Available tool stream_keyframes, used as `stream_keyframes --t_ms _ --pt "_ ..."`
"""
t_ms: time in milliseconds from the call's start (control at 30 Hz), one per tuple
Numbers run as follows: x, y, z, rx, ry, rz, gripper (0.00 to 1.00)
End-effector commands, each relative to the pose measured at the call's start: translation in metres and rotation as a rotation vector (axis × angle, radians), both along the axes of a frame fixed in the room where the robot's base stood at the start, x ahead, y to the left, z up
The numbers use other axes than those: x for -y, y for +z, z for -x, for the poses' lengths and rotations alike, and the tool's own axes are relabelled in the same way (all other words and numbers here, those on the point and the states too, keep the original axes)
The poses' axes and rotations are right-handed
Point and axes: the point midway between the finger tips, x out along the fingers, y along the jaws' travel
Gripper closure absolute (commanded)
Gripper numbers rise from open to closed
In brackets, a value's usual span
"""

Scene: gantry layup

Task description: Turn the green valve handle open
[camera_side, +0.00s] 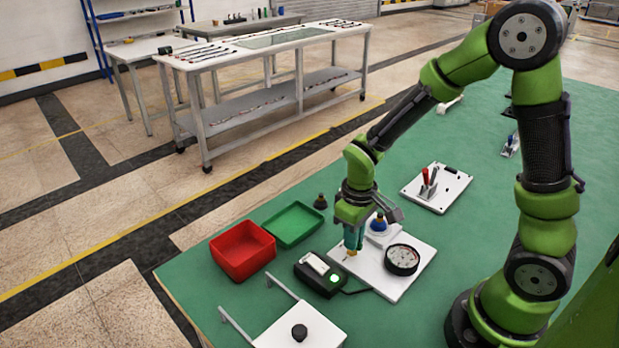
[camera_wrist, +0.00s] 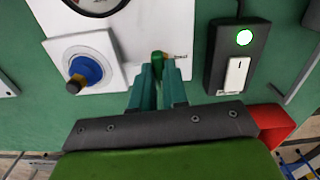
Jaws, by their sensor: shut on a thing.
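The green valve handle (camera_wrist: 157,57) shows in the wrist view between the tips of my gripper (camera_wrist: 160,75), at the edge of a white panel. My gripper is shut on the handle. In the side view my gripper (camera_side: 352,243) points down at the left part of the white panel (camera_side: 395,287), and its fingers hide most of the handle. A small brass-coloured piece (camera_side: 351,253) shows at the fingertips. I cannot tell how far the handle is turned.
A blue knob (camera_side: 378,222) on a white block and a round black-rimmed gauge (camera_side: 402,259) stand close by. A black switch box (camera_side: 319,275) with a lit green light is near my fingers. A red bin (camera_side: 243,250) and a green tray (camera_side: 293,225) lie left.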

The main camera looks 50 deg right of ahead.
Motion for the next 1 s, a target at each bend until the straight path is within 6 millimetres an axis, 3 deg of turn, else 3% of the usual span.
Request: stream_keyframes --t_ms 733,767,900,1000 --pt "0.0003 0.0009 0.0006 -0.002 -0.097 -0.001 1.00" --pt "0.0003 0.0009 0.0006 -0.002 -0.098 -0.001 0.85" --pt "0.0002 0.0006 0.0005 -0.001 -0.095 -0.001 0.63" --pt "0.0002 0.0004 0.0004 -0.001 -0.094 0.000 0.61"
